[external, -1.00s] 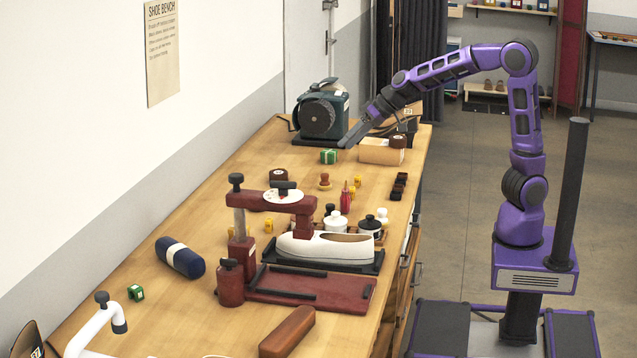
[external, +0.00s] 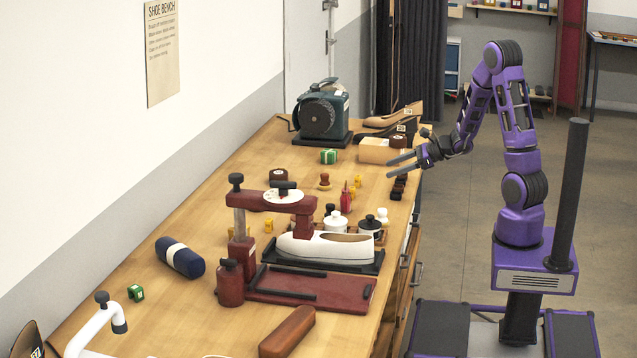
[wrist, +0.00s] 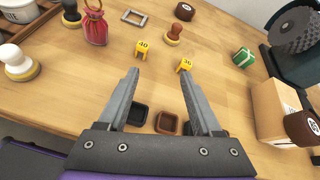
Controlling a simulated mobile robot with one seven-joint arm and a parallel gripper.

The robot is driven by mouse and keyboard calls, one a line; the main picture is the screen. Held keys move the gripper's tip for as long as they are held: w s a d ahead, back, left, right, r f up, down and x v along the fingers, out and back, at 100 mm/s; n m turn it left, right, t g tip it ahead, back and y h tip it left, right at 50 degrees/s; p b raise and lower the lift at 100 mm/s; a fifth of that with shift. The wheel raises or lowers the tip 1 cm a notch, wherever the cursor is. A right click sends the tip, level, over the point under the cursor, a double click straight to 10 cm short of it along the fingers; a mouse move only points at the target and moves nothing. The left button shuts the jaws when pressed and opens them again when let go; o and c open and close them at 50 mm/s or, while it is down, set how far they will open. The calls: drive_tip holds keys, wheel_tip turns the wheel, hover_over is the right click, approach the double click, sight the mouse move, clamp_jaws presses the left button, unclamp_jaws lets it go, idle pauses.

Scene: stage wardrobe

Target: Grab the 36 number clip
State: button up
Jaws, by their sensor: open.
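The yellow 36 number clip (wrist: 184,65) stands on the wooden bench in the wrist view, with its number facing the camera. It lies ahead of my gripper (wrist: 160,75), just beyond the right fingertip. A similar yellow clip marked 40 (wrist: 142,49) stands to its left, ahead of the left fingertip. My gripper is open and empty. In the external view, my gripper (external: 401,164) hangs over the right edge of the bench, its fingers pointing left. Small yellow clips (external: 355,186) show left of it there, but their numbers are too small to read.
Small dark trays (wrist: 138,115) lie under the fingers. Bare wood surrounds the clips.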

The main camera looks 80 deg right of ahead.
sight(360, 177)
drive_tip(key=s+d+m, duration=0.1)
drive_tip(key=d+m+h, duration=0.1)
drive_tip(key=m, duration=0.1)
drive_tip(key=s+d+m+h, duration=0.1)
drive_tip(key=shift+s+d+f+t, duration=0.15)
drive_tip(key=shift+s+f+t, duration=0.15)
drive_tip(key=shift+f, duration=0.05)
drive_tip(key=shift+w+d+f+m, duration=0.1)
drive_tip(key=shift+m, duration=0.3)
drive_tip(key=b+x, duration=0.1)
drive_tip(key=x, duration=1)
drive_tip(key=shift+w+d+f, duration=0.1)
drive_tip(key=shift+w+f, duration=0.05)
drive_tip(key=shift+w, duration=0.15)
drive_tip(key=shift+d+b+x, duration=0.15)
drive_tip(key=shift+b+x, duration=0.05)
drive_tip(key=shift+x, duration=1.15)
drive_tip(key=shift+d+b+x, duration=0.15)
drive_tip(key=shift+b+x, duration=0.05)
drive_tip(key=shift+x, duration=1.15)
clamp_jaws()
